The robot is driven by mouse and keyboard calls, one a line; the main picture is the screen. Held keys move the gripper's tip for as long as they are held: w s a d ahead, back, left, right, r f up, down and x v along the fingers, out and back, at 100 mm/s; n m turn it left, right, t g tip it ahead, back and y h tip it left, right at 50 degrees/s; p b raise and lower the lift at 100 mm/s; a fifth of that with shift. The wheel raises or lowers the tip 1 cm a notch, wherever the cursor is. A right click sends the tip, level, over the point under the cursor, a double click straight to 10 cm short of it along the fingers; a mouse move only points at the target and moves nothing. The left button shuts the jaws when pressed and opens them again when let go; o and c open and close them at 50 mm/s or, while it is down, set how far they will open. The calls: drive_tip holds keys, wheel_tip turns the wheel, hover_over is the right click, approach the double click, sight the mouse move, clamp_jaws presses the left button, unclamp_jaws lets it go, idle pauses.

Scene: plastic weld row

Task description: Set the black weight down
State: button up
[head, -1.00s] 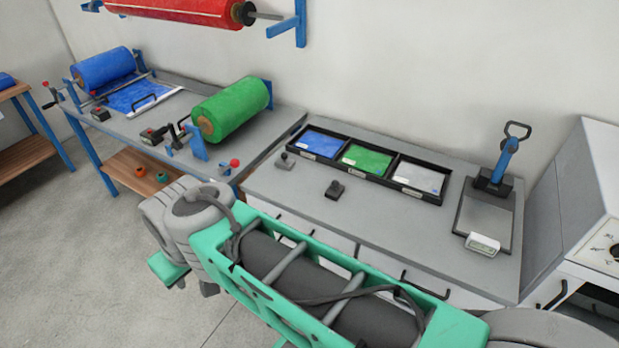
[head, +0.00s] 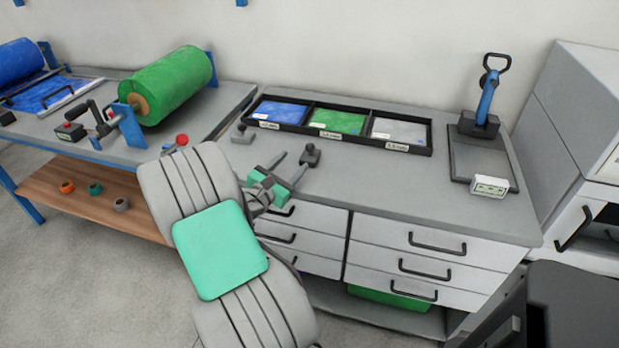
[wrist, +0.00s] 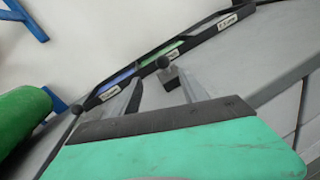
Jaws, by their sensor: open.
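A black weight (head: 310,155) with a round knob stands upright on the grey worktop, in front of the tray row. It also shows in the wrist view (wrist: 167,74), between and a little beyond my fingertips. My gripper (head: 295,162) is open and empty, low over the worktop's front edge, its fingers pointing toward this weight. In the wrist view the two fingers (wrist: 160,80) are spread apart. I cannot tell whether a finger touches the weight. A second knobbed weight (head: 243,134), greyer, stands further left, near the tray's left end.
A black tray (head: 436,138) with blue, green and grey sheets lies behind the weights. A scale-like plate (head: 470,162) with a blue-handled press (head: 487,110) stands right. A green roll (head: 172,85) is on the left bench. The worktop right of the weight is clear.

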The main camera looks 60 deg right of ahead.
sight(310, 152)
drive_tip(key=shift+n, duration=0.5)
drive_tip(key=d, duration=0.4)
drive_tip(key=s+d, duration=0.1)
drive_tip(key=d, duration=0.7)
drive_tip(key=shift+s+d+r, duration=0.1)
drive_tip(key=shift+s+d, duration=0.05)
drive_tip(key=shift+s, duration=0.1)
clamp_jaws()
drive_tip(key=shift+r, duration=0.1)
